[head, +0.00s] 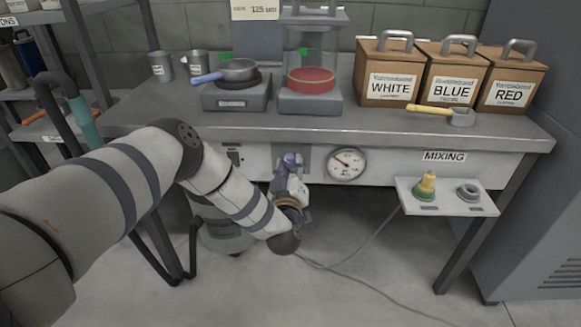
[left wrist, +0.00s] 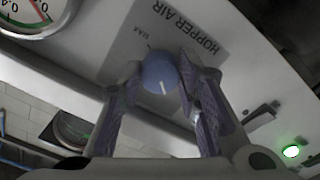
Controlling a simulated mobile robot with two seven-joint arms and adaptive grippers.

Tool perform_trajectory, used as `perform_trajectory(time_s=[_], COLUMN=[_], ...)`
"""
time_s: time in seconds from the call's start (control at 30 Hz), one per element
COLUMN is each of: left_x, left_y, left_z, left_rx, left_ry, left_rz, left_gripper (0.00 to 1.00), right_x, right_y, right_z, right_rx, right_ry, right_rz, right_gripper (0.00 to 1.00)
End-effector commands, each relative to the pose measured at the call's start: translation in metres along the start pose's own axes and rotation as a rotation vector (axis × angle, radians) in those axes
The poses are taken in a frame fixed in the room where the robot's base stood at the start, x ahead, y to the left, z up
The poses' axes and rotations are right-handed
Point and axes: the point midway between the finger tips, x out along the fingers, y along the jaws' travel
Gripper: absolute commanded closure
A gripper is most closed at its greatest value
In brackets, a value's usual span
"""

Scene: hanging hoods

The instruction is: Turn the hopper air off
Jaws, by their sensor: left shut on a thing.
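The hopper air knob (left wrist: 160,73) is round and blue with a white pointer line. It sits on a grey plate (left wrist: 192,22) marked HOPPER AIR and MAX. In the wrist view, which is tilted, its white line lies at the knob's lower edge, away from the MAX mark. My left gripper (head: 290,160) is at the bench's front panel, left of the round gauge, with its fingers shut on either side of the knob. In the head view the gripper hides the knob. My right gripper is in neither view.
A pressure gauge (head: 346,164) is right of the gripper. A small shelf (head: 448,208) with a yellow-green piece juts from the panel further right. A green lamp (left wrist: 291,151) glows in the wrist view. Labelled boxes (head: 388,86) and a pan (head: 240,70) stand on the bench.

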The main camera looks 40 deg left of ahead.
Motion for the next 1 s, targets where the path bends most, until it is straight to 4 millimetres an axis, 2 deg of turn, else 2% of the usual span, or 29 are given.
perform_trajectory(time_s=[1.0], left_x=[-0.001], left_y=[0.0], left_z=[0.002], left_rx=[-0.946], left_ry=[-0.005], left_rz=[-0.004], left_gripper=[0.97], right_x=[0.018], right_y=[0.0], right_z=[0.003], right_rx=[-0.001], right_ry=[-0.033], right_rz=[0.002], right_gripper=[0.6])
